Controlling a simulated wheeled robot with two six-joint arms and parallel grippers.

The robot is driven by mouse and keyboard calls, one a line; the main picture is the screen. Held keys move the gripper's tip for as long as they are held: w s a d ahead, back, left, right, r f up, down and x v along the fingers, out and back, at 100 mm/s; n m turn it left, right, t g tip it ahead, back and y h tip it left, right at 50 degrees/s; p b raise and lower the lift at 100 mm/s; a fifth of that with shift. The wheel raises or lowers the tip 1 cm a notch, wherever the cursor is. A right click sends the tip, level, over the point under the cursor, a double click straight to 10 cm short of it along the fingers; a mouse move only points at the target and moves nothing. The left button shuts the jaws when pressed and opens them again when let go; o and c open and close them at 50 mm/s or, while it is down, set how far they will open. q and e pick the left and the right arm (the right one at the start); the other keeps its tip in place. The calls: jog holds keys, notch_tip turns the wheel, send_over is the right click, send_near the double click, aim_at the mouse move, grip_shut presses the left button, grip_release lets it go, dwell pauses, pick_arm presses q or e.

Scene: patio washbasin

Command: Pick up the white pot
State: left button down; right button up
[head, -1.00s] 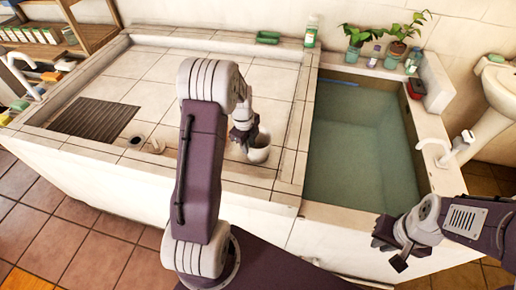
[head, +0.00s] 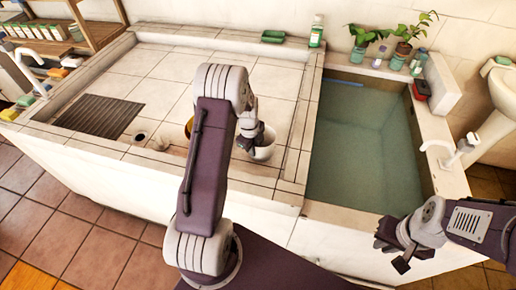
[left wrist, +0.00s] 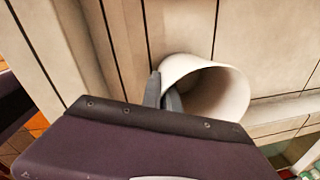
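The white pot (head: 265,151) is on the tiled counter near its front edge, left of the water basin. My left gripper (head: 248,137) is at the pot's left side in the head view. In the left wrist view the pot (left wrist: 222,92) shows its open mouth, and the grey fingers (left wrist: 163,92) sit close together at its left rim, with the rim wall between them. Part of the fingers is hidden by the gripper body. My right gripper (head: 393,248) is open and empty in front of the basin's outer wall.
The water-filled basin (head: 365,165) lies right of the pot. A yellowish object (head: 189,127) is partly hidden behind my left arm. Potted plants (head: 402,50) and a bottle (head: 317,32) stand at the back.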

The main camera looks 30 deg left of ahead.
pick_arm(q)
jog(key=shift+r, duration=0.55)
notch_tip(320, 180, up, 3)
jog(key=shift+w+r, duration=0.1)
jog(key=d+r, duration=0.6)
jog(key=d, duration=0.5)
jog(key=shift+w+d+r, duration=0.2)
jog(key=shift+d+r, duration=0.1)
jog(key=shift+r, duration=0.05)
